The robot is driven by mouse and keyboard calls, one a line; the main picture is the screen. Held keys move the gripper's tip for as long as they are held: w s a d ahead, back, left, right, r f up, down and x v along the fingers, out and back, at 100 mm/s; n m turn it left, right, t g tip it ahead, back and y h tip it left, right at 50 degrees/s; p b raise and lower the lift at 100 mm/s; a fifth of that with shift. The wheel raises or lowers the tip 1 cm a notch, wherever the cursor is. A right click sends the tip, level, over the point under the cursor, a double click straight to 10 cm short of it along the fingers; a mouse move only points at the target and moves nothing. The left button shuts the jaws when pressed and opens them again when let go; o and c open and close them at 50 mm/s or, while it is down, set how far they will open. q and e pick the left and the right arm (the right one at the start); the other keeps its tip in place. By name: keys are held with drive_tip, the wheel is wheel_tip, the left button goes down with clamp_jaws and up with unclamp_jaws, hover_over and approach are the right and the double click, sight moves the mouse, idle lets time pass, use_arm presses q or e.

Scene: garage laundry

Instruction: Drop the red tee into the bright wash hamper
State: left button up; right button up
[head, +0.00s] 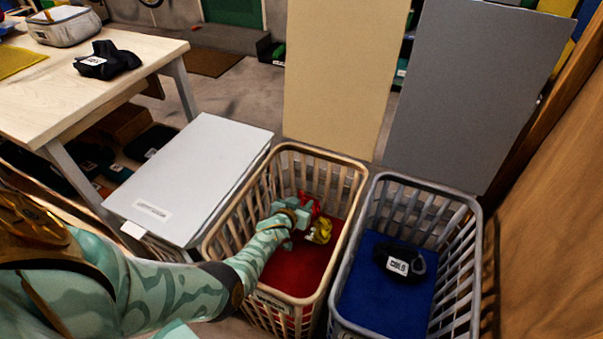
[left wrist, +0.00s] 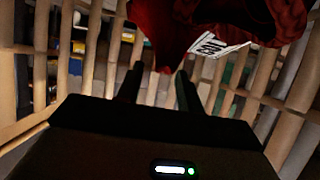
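The red tee (head: 308,205) is at the fingertips of my left gripper (head: 300,214), inside the tan slatted hamper (head: 355,185) with a red bottom. In the left wrist view the crumpled red tee (left wrist: 165,30) fills the upper part, with a white printed tag. The hamper's tan lid (head: 340,65) stands open behind. My right gripper is not in view.
A yellow item (head: 320,230) shows in the tan hamper beside the tee. A grey hamper (head: 470,225) with a blue bottom holds a dark tagged garment (head: 400,262). A closed white-lidded hamper (head: 195,175) stands left. A table (head: 130,75) bears another dark garment (head: 106,60).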

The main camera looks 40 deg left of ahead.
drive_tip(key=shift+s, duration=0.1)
use_arm(q)
drive_tip(key=shift+r, duration=0.35)
drive_tip(key=shift+w+r+p, duration=0.1)
drive_tip(key=shift+r+p, duration=0.55)
drive_tip(key=shift+p, duration=0.05)
drive_tip(key=p+v, duration=0.4)
drive_tip(key=v, duration=0.2)
drive_tip(key=shift+s+d, duration=0.1)
drive_tip(key=shift+s, duration=0.15)
drive_tip(key=shift+s+d+f+p, duration=0.1)
drive_tip(key=shift+s+p, duration=0.25)
drive_tip(key=shift+s, duration=0.15)
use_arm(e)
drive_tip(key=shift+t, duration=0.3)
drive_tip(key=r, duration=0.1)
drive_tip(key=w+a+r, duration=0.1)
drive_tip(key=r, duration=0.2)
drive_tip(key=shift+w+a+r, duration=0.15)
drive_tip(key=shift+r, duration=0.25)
